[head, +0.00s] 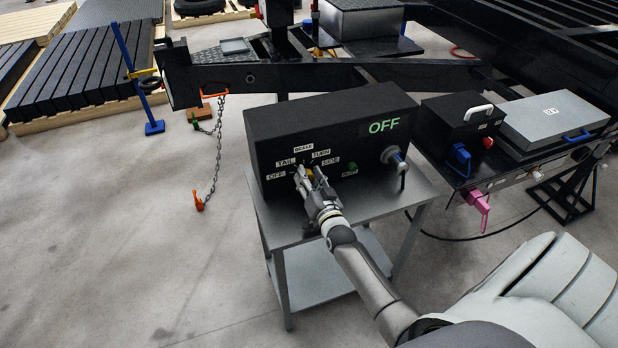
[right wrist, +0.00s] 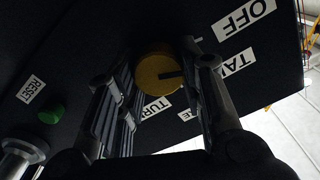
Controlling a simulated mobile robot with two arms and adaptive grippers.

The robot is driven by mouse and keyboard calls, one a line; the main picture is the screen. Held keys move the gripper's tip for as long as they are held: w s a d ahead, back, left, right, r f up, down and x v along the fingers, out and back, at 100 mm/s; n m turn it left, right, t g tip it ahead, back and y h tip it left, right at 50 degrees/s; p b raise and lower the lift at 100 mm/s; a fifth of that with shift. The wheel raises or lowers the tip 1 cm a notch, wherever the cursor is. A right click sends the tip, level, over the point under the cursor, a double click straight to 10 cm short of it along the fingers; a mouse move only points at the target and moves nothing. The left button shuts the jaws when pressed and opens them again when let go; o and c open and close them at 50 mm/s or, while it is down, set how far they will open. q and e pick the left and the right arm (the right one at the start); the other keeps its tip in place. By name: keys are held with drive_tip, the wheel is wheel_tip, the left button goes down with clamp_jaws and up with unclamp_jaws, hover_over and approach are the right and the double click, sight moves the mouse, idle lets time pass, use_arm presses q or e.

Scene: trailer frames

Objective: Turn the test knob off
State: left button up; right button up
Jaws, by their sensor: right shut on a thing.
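The black test box (head: 325,125) stands on a grey metal cart, with a green "OFF" display (head: 384,125) on its front. The round yellow test knob (head: 310,173) is low on the front, ringed by the labels OFF, TAIL, BRAKE, TURN and SIDE. My right gripper (head: 308,176) is shut on the knob, one finger on each side. In the right wrist view the knob (right wrist: 154,79) sits between the fingers (right wrist: 158,85). Its dark pointer line points right, roughly toward the TAIL label (right wrist: 236,63); a finger partly covers that side. My left gripper is out of view.
The cart top (head: 275,219) has bare room in front. A black trailer frame (head: 360,76) runs behind the box. A hanging chain (head: 217,150) and open floor are at left.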

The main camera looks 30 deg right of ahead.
drive_tip(key=shift+f, duration=0.15)
drive_tip(key=o, duration=1)
drive_tip(key=shift+o, duration=0.2)
drive_tip(key=v, duration=1.2)
drive_tip(key=shift+s, duration=0.1)
